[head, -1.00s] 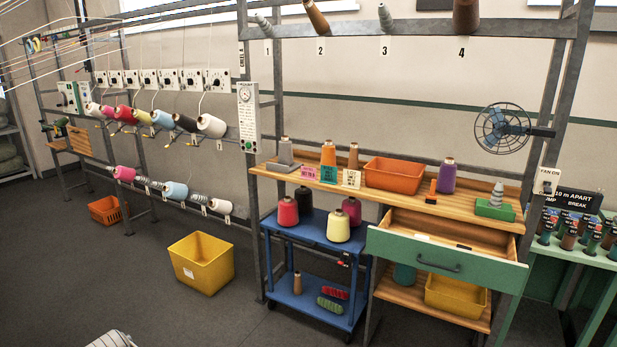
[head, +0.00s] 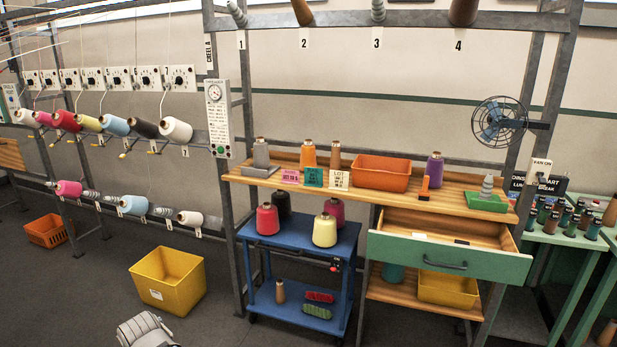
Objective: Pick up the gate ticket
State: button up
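No card can be read clearly as the gate ticket. My gripper is not in view; only a pale grey, ribbed part, which may be my arm, shows at the bottom left.
A blue trolley (head: 300,240) with yarn cones stands left of the drawer. A yellow bin (head: 168,280) and an orange crate (head: 48,230) sit on the floor. An orange tray (head: 381,173) and a fan (head: 500,122) are at the bench. Floor in front is open.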

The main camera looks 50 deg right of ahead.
aim_at(291, 176)
jog(key=z, duration=0.3)
jog(key=i, duration=0.65)
jog(key=z, duration=0.95)
jog(key=i, duration=1.05)
jog(key=z, duration=0.4)
jog(key=k, duration=0.9)
jog(key=z, duration=0.15)
jog(key=i, duration=0.3)
